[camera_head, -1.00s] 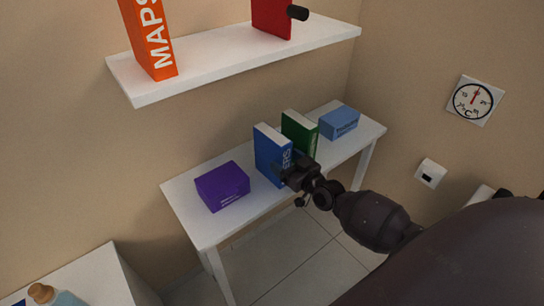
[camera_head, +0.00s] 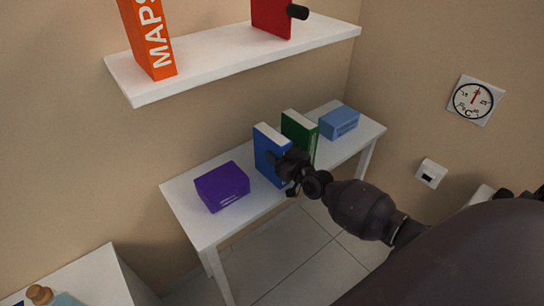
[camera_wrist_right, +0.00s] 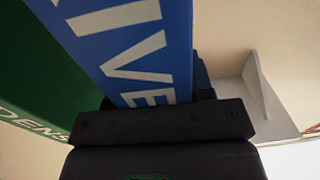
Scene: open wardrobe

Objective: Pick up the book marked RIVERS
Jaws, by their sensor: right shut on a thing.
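The blue book marked RIVERS (camera_head: 268,160) stands upright on the white table (camera_head: 205,230), between a purple box and a green book. In the right wrist view its blue spine (camera_wrist_right: 145,50) shows the white letters "IVE" clearly. My right gripper (camera_head: 288,170) is at the book's spine, and its fingers are shut on the book. In the right wrist view a dark finger (camera_wrist_right: 165,122) lies across the lower part of the spine. The head view hides most of the spine behind the gripper. My left gripper is not in view.
The green book (camera_head: 300,135) stands close behind the blue one; its spine (camera_wrist_right: 35,80) reads "DENS". A purple box (camera_head: 222,187) and a blue box (camera_head: 339,122) lie on the table. A shelf (camera_head: 230,68) above holds an orange MAPS book (camera_head: 148,40) and a red book (camera_head: 270,18).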

